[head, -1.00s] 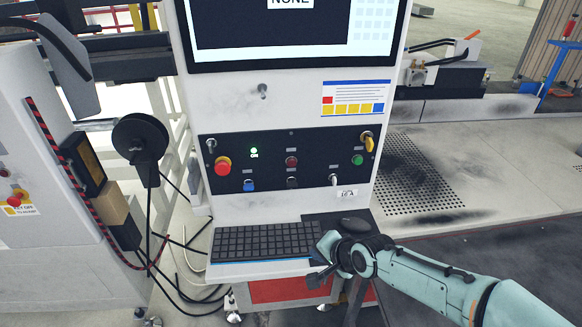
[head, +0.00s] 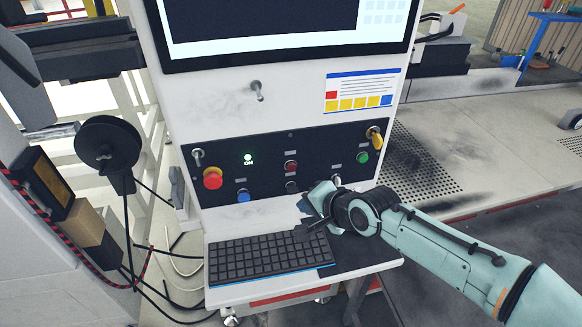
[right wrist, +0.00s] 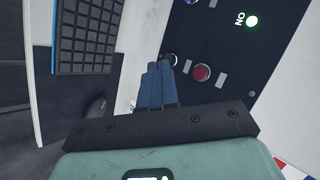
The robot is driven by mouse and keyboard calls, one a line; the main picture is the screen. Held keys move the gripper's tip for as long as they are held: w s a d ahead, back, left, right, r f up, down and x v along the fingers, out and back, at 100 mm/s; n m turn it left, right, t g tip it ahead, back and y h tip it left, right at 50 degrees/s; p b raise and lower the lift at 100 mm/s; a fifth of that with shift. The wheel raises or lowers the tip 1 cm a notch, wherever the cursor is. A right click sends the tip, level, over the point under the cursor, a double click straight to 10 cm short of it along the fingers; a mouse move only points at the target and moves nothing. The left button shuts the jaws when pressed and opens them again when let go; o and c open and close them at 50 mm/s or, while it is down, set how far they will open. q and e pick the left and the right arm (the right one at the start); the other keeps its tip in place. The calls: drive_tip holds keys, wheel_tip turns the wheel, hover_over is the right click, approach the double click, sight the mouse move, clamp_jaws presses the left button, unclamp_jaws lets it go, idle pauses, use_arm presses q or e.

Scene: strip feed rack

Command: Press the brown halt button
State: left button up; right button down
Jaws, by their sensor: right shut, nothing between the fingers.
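The control panel (head: 265,160) is black and carries several buttons. A small dark button with a pale rim (head: 291,187) sits low in its middle; its colour is too dark to tell surely as brown. It also shows in the right wrist view (right wrist: 171,59), partly hidden by my fingertips. A dark red button (head: 291,167) is just above it and looks redder in the wrist view (right wrist: 201,73). My right gripper (head: 306,205) is shut and empty, its tips close to the dark button; contact cannot be told. My left gripper is out of view.
The keyboard (head: 268,260) lies on the shelf below. A metal peg (head: 257,90) sticks out above the panel.

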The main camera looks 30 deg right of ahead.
sight(291, 167)
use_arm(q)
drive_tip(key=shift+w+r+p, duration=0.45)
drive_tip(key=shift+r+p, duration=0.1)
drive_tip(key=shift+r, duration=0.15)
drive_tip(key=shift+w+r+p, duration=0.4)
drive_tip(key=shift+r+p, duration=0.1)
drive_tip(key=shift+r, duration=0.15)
use_arm(e)
drive_tip(key=w+d, duration=0.2)
drive_tip(key=w, duration=0.6)
drive_tip(key=shift+w, duration=0.4)
idle(0.4)
drive_tip(key=shift+w+d, duration=0.1)
drive_tip(key=shift+w, duration=0.3)
drive_tip(key=shift+w+d, duration=0.1)
drive_tip(key=shift+w, duration=0.35)
idle(0.5)
drive_tip(key=shift+s, duration=0.15)
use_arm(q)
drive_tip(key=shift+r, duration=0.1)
use_arm(e)
drive_tip(key=shift+s+a, duration=0.2)
drive_tip(key=shift+s, duration=0.55)
drive_tip(key=shift+s, duration=0.1)
